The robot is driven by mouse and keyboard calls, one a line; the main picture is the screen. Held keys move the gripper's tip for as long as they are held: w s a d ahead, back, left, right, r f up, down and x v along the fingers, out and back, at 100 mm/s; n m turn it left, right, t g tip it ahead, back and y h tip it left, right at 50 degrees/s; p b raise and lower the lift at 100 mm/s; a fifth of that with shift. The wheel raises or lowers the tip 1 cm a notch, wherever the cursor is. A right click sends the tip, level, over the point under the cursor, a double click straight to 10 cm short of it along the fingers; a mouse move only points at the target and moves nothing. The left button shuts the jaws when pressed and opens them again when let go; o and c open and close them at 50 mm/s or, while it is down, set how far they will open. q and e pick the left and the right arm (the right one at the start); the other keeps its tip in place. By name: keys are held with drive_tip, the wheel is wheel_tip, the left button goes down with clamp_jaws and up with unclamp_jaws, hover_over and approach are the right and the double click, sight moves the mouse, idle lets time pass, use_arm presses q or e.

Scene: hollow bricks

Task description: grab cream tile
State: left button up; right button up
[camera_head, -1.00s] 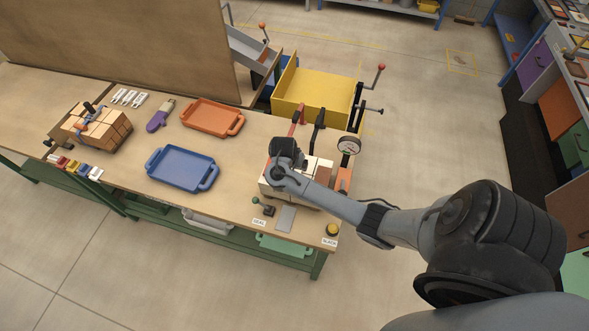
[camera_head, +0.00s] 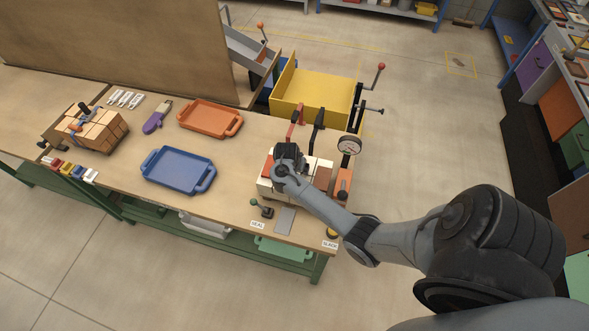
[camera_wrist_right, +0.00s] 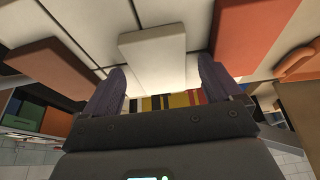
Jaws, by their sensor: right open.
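A cream tile (camera_wrist_right: 155,55) stands out from a block of cream and terracotta tiles in the right wrist view. My right gripper (camera_wrist_right: 162,88) is open, with one dark finger at each side of that tile's near end. I cannot tell whether the fingers touch it. In the head view my right gripper (camera_head: 290,157) is over the tiled block (camera_head: 265,184) at the right end of the bench and hides part of it. Which tile lies under it cannot be told there. My left gripper is not in view.
A gauge (camera_head: 349,145) and upright levers (camera_head: 318,118) stand close behind the block. A blue tray (camera_head: 178,168) and an orange tray (camera_head: 208,118) lie to the left. A second clamped brick stack (camera_head: 97,128) stands farther left. A yellow bin (camera_head: 312,92) is behind the bench.

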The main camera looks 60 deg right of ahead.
drive_tip(key=c, duration=1.2)
drive_tip(key=shift+c, duration=0.2)
drive_tip(key=shift+r, duration=0.15)
